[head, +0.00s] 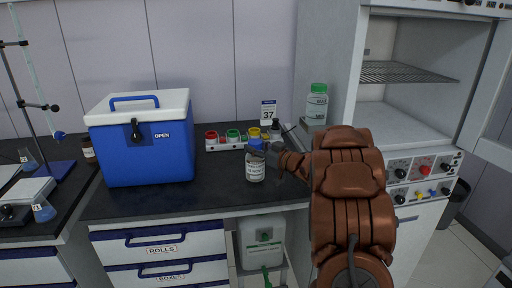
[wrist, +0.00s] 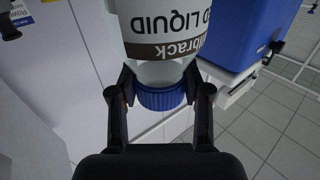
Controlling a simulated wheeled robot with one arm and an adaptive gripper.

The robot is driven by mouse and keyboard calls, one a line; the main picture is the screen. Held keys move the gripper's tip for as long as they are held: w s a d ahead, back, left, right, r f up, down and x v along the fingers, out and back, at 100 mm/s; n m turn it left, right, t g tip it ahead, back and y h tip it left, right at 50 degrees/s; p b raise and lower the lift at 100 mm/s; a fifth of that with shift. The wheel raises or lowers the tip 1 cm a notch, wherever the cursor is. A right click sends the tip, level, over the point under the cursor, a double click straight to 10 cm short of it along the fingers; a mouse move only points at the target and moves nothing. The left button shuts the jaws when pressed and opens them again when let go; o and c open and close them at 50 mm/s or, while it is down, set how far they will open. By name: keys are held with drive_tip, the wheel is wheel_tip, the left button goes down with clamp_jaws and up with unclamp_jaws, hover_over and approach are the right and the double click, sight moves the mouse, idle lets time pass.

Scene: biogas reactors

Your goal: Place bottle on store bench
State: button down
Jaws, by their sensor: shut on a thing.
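The bottle (head: 255,172) has a blue cap and a white label, and it looks upright in the head view. My gripper (head: 262,148) is shut on it near the cap. In the wrist view the bottle (wrist: 165,30) appears upside down, and my gripper (wrist: 160,82) has a finger on each side of its neck, just by the blue cap. The dark bench top (head: 210,196) is under and behind the bottle near its front edge. I cannot tell whether the bottle's base touches it.
A blue cool box (head: 145,160) with a white lid fills the bench's left part. A green-capped bottle (head: 317,103) stands behind my arm. An open cabinet (head: 405,110) is right.

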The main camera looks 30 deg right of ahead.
drive_tip(key=c, duration=0.5)
unclamp_jaws()
drive_tip(key=shift+s+r, duration=0.1)
drive_tip(key=shift+r, duration=0.05)
drive_tip(key=b+v, duration=0.1)
drive_tip(key=v, duration=1.1)
